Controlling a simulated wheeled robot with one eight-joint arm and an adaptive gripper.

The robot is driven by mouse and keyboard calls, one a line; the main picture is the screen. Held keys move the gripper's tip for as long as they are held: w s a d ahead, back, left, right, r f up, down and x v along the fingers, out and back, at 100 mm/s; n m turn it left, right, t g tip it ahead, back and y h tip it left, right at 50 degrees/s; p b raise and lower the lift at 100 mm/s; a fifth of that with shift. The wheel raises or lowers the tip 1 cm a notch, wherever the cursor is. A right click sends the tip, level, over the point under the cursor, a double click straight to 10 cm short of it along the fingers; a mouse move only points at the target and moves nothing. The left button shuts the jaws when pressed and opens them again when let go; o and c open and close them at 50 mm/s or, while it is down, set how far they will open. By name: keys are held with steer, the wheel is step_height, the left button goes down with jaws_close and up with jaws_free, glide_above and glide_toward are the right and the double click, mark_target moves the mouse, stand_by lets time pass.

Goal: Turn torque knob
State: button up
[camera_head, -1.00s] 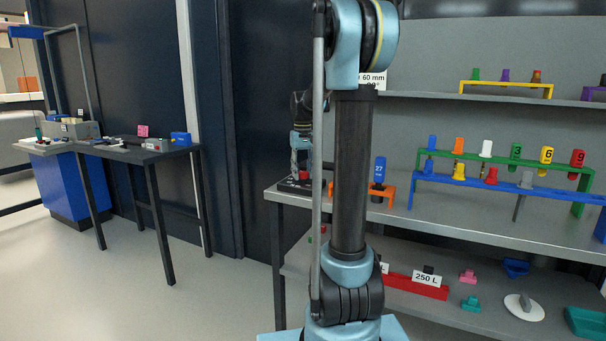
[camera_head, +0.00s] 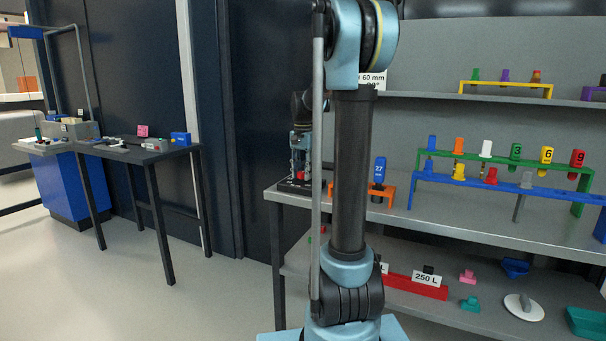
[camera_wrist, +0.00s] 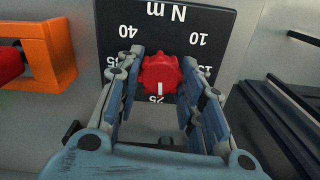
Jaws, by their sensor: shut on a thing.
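The torque knob (camera_wrist: 161,75) is red and lobed, with a white mark on its lower edge. It is on a black dial plate (camera_wrist: 212,22) lettered "N m", which appears upside down in the wrist view. Numbers such as 40, 10 and 25 show around the knob, and the white mark points at 25. My gripper (camera_wrist: 164,84) has one finger on each side of the knob and is shut on it. In the head view my gripper (camera_head: 300,165) is down over the dial at the shelf's left end, partly hidden by my arm.
An orange holder (camera_wrist: 50,55) stands close left of the dial in the wrist view; a dark ridged block (camera_wrist: 285,125) lies to the right. In the head view, a blue tool marked 27 (camera_head: 379,170) and green and blue racks (camera_head: 455,182) stand along the shelf.

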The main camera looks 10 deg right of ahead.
mark_target(303, 172)
steer(key=shift+m, duration=0.5)
stand_by(0.3)
steer(key=o, duration=1.1)
steer(key=shift+c, duration=0.2)
step_height(303, 172, up, 12)
